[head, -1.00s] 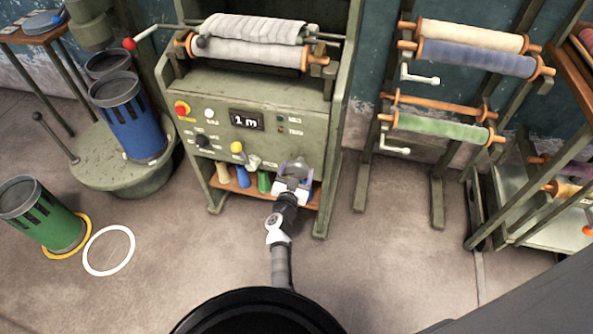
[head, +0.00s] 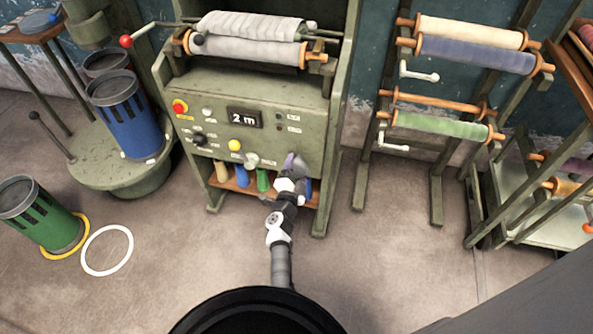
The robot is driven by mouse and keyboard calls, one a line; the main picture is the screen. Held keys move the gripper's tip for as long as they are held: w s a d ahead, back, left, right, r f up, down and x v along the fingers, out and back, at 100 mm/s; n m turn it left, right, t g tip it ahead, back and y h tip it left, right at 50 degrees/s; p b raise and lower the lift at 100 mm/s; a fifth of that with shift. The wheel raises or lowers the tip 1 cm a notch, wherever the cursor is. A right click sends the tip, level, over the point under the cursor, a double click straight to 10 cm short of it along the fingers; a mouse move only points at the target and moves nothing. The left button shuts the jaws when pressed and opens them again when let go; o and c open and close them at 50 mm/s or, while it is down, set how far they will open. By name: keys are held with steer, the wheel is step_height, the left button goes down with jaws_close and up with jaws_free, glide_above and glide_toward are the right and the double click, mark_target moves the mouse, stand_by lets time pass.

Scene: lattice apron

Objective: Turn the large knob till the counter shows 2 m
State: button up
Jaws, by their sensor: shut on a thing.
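The counter (head: 244,118) on the green machine's front panel (head: 220,92) reads 2 m. My gripper (head: 293,165) is at the lower right of the panel, with its purple-grey jaws against the panel. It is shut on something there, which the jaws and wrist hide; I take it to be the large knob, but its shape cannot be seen. A pale knob (head: 252,159) sits just left of my gripper. A yellow button (head: 235,145), a red button (head: 180,107) and a dark knob (head: 198,139) are further left on the panel.
Rolls of grey cloth (head: 250,50) lie on top of the machine. Coloured spools (head: 241,177) stand on its lower shelf. A rack with a blue roll (head: 476,55) is at right. A blue canister (head: 128,118) and a green canister (head: 42,215) are at left.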

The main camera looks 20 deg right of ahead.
steer(key=shift+f+m, duration=0.1)
steer(key=shift+m, duration=0.5)
steer(key=o, duration=1)
steer(key=p+v, duration=0.4)
steer(key=v, duration=1)
steer(key=shift+p, duration=0.35)
